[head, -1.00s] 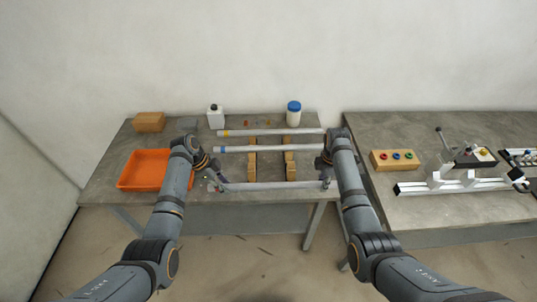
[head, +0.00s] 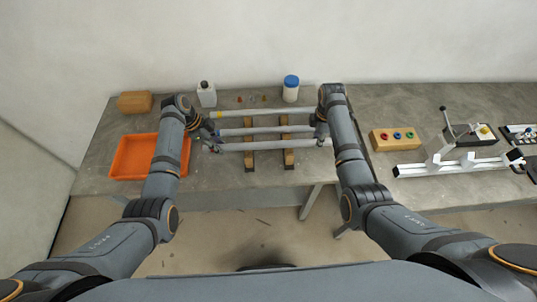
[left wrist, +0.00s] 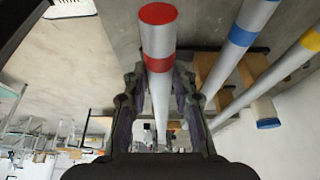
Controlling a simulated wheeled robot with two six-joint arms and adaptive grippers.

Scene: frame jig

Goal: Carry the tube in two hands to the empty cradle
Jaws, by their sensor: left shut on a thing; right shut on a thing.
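A long grey tube (head: 265,146) is held level between my two grippers. In the left wrist view its near end is red, with a red band (left wrist: 158,64) further along. My left gripper (head: 214,143) is shut on its left end, and my right gripper (head: 322,137) on its right end. The tube crosses over the front part of two wooden cradle racks (head: 249,161) (head: 288,158); I cannot tell whether it touches them. Behind it, a blue-banded tube (head: 265,130) and a yellow-banded tube (head: 265,113) lie across the racks.
A white bottle (head: 207,96) and a blue-lidded jar (head: 291,91) stand at the back. The right table holds a block with coloured rings (head: 395,140) and a white rail fixture (head: 450,167).

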